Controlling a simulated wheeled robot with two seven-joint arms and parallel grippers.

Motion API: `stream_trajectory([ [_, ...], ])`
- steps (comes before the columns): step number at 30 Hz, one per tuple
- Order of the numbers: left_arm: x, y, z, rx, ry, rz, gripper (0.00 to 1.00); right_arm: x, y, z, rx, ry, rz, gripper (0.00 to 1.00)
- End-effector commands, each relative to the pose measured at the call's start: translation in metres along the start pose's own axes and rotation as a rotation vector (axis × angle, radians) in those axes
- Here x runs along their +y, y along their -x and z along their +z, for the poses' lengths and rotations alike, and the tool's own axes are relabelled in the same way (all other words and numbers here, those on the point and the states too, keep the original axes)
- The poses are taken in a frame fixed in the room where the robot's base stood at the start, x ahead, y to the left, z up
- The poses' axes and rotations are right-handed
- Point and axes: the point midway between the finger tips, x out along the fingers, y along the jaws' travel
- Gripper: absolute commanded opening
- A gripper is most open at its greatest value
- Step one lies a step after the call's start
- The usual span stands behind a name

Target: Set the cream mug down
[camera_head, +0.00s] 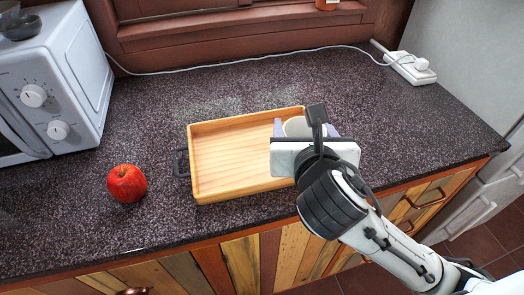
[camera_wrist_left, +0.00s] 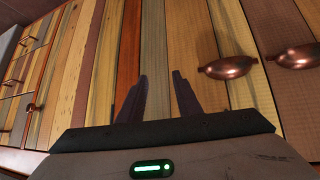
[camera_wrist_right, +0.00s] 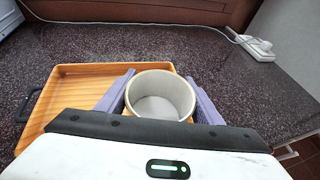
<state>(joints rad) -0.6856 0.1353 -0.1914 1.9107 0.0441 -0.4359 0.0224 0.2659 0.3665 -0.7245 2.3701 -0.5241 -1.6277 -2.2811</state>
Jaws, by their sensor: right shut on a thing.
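The cream mug (camera_wrist_right: 160,92) is upright between the fingers of my right gripper (camera_wrist_right: 160,98), which is shut on it. In the head view the mug (camera_head: 297,126) is mostly hidden behind my right gripper (camera_head: 306,129), at the right end of the wooden tray (camera_head: 245,122). I cannot tell whether its base touches the tray. The inside of the mug looks empty. My left gripper (camera_wrist_left: 159,98) shows only in the left wrist view, with its fingers apart and nothing between them, in front of the wooden cabinet doors.
A red apple (camera_head: 127,183) lies left of the tray. A microwave (camera_head: 62,85) stands at the far left. A white cable runs along the wall to a power strip (camera_head: 411,68) at the back right. The dark countertop (camera_head: 400,125) is clear right of the tray.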

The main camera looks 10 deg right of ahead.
Motion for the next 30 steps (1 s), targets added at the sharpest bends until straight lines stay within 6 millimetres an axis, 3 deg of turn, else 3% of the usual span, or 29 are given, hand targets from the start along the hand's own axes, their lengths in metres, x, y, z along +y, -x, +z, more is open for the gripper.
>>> stream_trajectory([
  [1, 0.000, -0.003, 0.005, -0.004, 0.000, 0.000, 0.31, 0.001, -0.015, 0.011, -0.016, 0.020, 0.031, 0.26],
  [6, -0.001, -0.008, 0.013, -0.008, 0.001, 0.000, 0.31, 0.008, -0.050, 0.044, -0.017, 0.064, 0.142, 0.26],
  [14, -0.001, -0.012, 0.017, -0.008, 0.001, 0.000, 0.31, 0.006, -0.069, 0.079, -0.009, 0.093, 0.221, 0.26],
  [17, -0.001, -0.014, 0.018, -0.008, 0.001, 0.000, 0.31, 0.005, -0.073, 0.075, -0.002, 0.095, 0.229, 0.26],
  [24, -0.002, -0.019, 0.022, -0.006, 0.001, -0.001, 0.31, 0.006, -0.089, 0.035, 0.003, 0.095, 0.232, 0.26],
  [30, -0.003, -0.021, 0.021, -0.002, 0.000, -0.001, 0.31, 0.006, -0.095, 0.022, -0.002, 0.095, 0.232, 0.26],
])
